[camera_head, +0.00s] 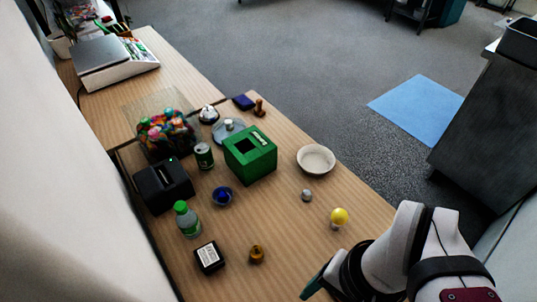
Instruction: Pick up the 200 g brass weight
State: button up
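A small brass-coloured knobbed piece (257,254), which looks like the brass weight, stands on the near part of the wooden table, right of a small black box with a white label (209,257). Any marking on it is too small to read. My white and black arm comes in at the lower right. A dark, thin part at its end, apparently my gripper (316,284), shows at the bottom edge, right of the brass piece and apart from it. The fingers are not clear, so I cannot tell whether it is open.
A grey knob-like piece (306,195), a yellow ball on a stand (339,217), a white bowl (316,160), a green box (250,156), a green-capped bottle (187,220) and a black printer-like box (163,186) stand around. Bare table lies between the brass piece and my arm.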

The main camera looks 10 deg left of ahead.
jog(key=w+a+f+m+g+y, duration=0.1)
jog(key=a+f+m+g+y, duration=0.1)
jog(key=a+f+m+y, duration=0.15)
jog(key=m+t+y, duration=0.7)
jog(key=m, duration=0.6)
send_near(261, 253)
jog(key=x, duration=0.8)
jog(key=shift+w+a+f, duration=0.1)
jog(key=shift+a+f, duration=0.1)
jog(key=shift+a, duration=0.1)
jog(key=x, duration=0.6)
jog(key=shift+w+r, duration=0.15)
grip_shut()
